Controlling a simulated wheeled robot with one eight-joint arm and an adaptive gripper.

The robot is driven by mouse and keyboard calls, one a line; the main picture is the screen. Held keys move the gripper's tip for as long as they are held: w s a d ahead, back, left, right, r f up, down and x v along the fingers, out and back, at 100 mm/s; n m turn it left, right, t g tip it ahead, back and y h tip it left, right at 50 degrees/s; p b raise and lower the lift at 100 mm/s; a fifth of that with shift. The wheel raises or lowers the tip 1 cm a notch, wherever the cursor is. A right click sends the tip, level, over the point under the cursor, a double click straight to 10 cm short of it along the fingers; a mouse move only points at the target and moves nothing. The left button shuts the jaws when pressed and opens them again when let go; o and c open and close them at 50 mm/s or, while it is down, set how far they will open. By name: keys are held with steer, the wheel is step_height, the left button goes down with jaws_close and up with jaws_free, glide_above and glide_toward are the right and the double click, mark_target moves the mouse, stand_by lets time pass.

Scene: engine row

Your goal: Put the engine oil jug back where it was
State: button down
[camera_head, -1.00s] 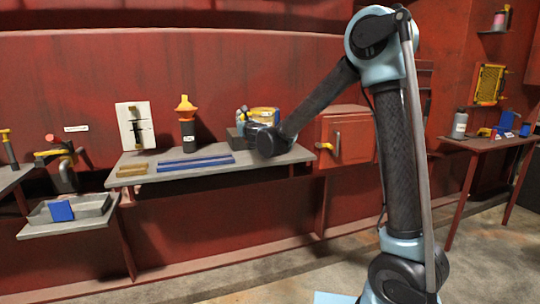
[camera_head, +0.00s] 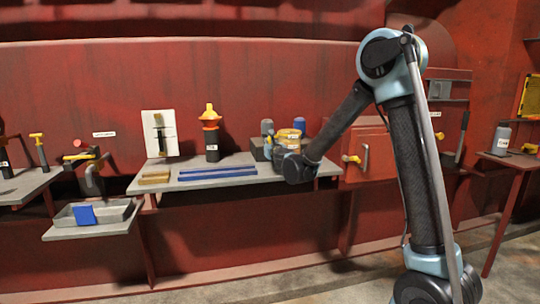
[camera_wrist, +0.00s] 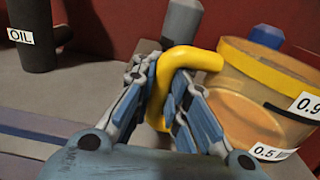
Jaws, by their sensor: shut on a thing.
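The jug (camera_head: 287,142) has a yellow rim and a see-through amber body. In the wrist view it (camera_wrist: 262,95) fills the right side, with a yellow handle and white labels reading 0.9 and 0.5. My gripper (camera_wrist: 168,88) is shut on this handle, a blue-grey finger on each side. In the head view the jug is above the right part of the grey shelf (camera_head: 160,186), and my dark wrist hides the gripper and the jug's lower part. I cannot tell whether its base touches the shelf.
A dark bottle (camera_head: 211,142) with an orange funnel top stands left; its OIL label shows in the wrist view (camera_wrist: 32,40). A dark block (camera_head: 258,148) and a blue-topped item (camera_head: 299,124) are close by the jug. Blue bars (camera_head: 217,174) lie in front. A red cabinet (camera_head: 366,150) adjoins the right.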

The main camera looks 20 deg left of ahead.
steer(key=shift+f, duration=1.9)
steer(key=c, duration=1.6)
jaws_free()
